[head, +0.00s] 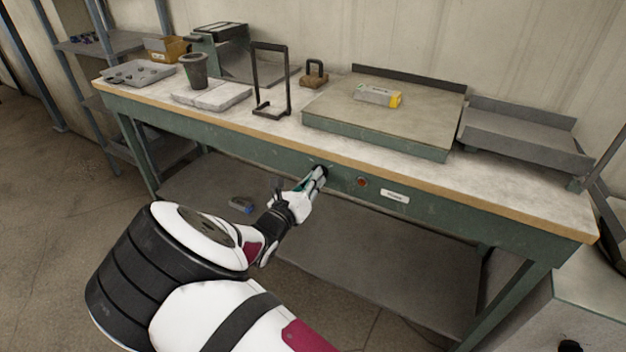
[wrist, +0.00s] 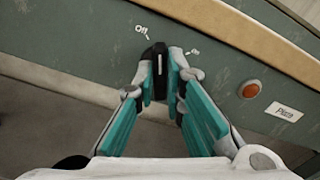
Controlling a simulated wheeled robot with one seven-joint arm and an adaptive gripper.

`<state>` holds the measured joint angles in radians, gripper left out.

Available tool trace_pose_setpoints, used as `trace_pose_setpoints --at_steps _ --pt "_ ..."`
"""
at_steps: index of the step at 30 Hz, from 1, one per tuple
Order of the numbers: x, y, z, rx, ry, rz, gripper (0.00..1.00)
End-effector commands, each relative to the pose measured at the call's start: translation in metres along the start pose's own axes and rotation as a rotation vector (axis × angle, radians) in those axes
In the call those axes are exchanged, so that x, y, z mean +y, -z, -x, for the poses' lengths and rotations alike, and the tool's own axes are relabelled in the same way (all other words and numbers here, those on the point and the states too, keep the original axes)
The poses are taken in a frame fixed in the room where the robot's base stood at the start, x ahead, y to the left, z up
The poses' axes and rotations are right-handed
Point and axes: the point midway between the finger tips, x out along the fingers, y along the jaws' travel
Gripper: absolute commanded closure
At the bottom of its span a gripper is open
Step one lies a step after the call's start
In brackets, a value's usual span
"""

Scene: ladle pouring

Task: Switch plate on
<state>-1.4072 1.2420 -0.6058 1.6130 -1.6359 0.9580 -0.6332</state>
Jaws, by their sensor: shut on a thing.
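My gripper (head: 318,178) reaches the green front panel of the workbench. In the wrist view my gripper (wrist: 160,75) has its fingers on both sides of a black knob (wrist: 157,62) and is shut on it. The knob has a pale line on its face that points roughly up in the wrist view, between the "Off" mark (wrist: 141,31) and a second mark (wrist: 192,52) that is too small to read. A red-orange round lamp or button (wrist: 249,89) and a white label (wrist: 284,111) are to the right. The plate (head: 330,115) is a large flat slab on the bench top.
A grey and yellow block (head: 378,95) lies on the plate. A black frame stand (head: 272,112), a weight with a handle (head: 314,76), a dark cup (head: 195,72) and a grey tray (head: 520,132) stand on the bench. A lower shelf (head: 370,270) lies below.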

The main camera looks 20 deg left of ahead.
Motion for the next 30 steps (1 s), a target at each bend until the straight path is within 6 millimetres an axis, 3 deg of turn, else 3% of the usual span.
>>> trace_pose_setpoints --at_steps 30 --pt "-0.0011 0.0024 0.0004 0.002 0.0 -0.867 1.0"
